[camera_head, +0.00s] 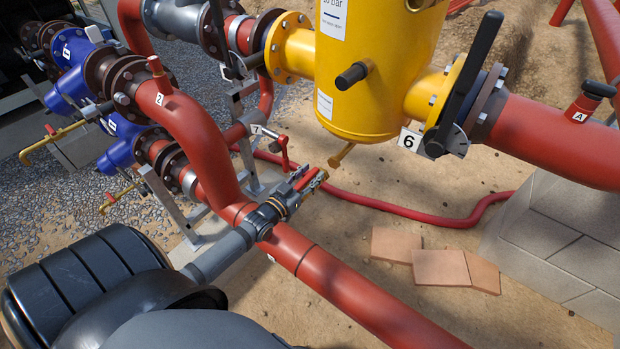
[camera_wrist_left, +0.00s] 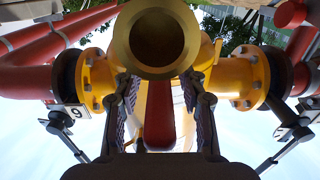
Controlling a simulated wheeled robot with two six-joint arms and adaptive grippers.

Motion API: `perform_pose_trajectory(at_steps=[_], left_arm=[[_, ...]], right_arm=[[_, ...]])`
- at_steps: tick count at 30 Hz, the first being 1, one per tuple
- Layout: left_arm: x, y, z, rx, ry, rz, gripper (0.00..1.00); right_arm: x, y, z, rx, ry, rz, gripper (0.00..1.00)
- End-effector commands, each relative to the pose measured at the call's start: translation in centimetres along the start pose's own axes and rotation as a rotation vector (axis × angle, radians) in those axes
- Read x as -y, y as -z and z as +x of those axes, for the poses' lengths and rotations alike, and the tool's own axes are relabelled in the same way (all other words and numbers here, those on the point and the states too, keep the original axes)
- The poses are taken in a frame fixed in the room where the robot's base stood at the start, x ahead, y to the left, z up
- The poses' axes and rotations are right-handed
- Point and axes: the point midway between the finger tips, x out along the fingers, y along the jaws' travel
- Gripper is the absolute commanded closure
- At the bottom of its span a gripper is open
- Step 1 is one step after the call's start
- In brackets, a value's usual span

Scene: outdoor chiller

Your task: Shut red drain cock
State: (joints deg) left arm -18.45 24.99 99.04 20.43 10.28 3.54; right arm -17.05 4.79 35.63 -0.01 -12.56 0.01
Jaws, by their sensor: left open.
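The red drain cock handle shows in the left wrist view (camera_wrist_left: 160,115) as a red bar between my left gripper's fingers, below a round brass outlet (camera_wrist_left: 166,43). In the head view the red handle (camera_head: 303,181) is small and partly covered by the gripper. My left gripper (camera_head: 309,178) is open, with a finger on either side of the handle; contact cannot be told. In the left wrist view its two fingers (camera_wrist_left: 160,88) stand apart. A short yellow stub (camera_head: 342,155) sticks out under the yellow vessel (camera_head: 365,85). My right gripper is not in view.
A red lever (camera_head: 283,150) stands beside label 7 (camera_head: 256,129). A black-levered valve (camera_head: 463,85) with label 6 (camera_head: 410,140) is right of the vessel. Large red pipes (camera_head: 335,285) cross the front. A red hose (camera_head: 420,217) and tiles (camera_head: 440,267) lie on sandy ground.

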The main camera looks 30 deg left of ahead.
Motion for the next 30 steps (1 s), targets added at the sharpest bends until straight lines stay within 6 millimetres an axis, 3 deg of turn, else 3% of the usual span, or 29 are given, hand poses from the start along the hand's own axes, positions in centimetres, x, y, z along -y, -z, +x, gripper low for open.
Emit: perform_pose_trajectory(at_steps=[8,18,30], left_arm=[[0.00,0.07,0.31,0.000,0.000,0.000,0.58],[0.01,0.04,0.28,0.000,0.000,0.000,1.00],[0.00,0.08,0.28,0.001,0.002,0.000,1.00]], right_arm=[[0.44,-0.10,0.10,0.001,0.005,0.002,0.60],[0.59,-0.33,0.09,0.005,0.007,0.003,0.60],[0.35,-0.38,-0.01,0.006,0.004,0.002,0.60]])
